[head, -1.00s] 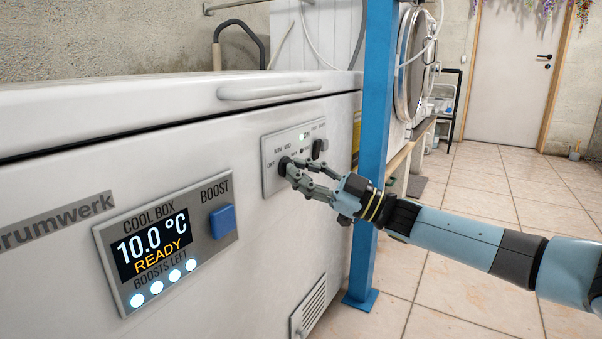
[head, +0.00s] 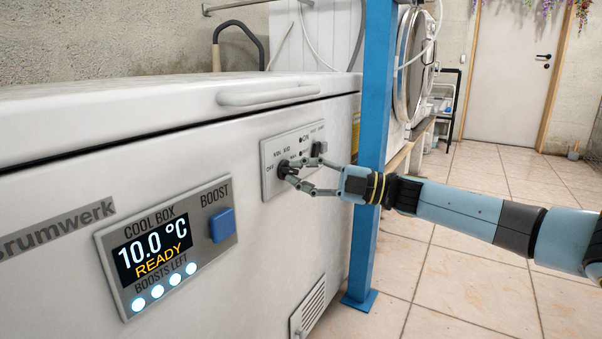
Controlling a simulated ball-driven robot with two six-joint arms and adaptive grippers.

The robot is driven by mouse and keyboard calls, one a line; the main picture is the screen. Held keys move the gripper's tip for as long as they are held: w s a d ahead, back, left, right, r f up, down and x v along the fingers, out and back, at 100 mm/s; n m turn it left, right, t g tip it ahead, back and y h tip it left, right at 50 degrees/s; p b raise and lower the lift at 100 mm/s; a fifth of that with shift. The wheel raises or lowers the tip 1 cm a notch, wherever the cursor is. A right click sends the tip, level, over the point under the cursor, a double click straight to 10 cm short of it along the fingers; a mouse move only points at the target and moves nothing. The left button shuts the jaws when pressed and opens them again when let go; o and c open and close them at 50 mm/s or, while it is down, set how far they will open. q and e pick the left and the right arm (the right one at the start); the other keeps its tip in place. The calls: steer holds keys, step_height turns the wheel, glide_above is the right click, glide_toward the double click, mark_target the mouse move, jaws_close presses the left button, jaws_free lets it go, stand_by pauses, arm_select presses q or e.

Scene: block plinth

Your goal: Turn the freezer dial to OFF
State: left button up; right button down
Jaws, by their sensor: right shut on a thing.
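The white chest freezer (head: 200,90) fills the left and middle of the head view. A light grey control panel (head: 272,183) sits on its front, near the right end. The freezer dial (head: 284,168) is a dark round knob on this panel, with small markings around it, OFF at its left. My right gripper (head: 289,175) comes in from the right and is shut on the dial. The fingers hide part of the dial, so I cannot tell which marking it points to. A second dark knob (head: 318,149) is at the panel's upper right. My left gripper is out of view.
A cool box display (head: 155,245) reads 10.0 °C READY, with a blue boost button (head: 222,223) beside it. A blue post (head: 372,140) stands close behind my right wrist. Open tiled floor (head: 490,190) lies to the right.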

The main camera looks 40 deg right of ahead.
steer(key=shift+f, duration=0.1)
steer(key=shift+s, duration=0.1)
stand_by(0.3)
steer(key=c, duration=1.4)
jaws_free()
steer(key=shift+o, duration=0.2)
steer(key=v, duration=1.2)
steer(key=shift+d, duration=0.1)
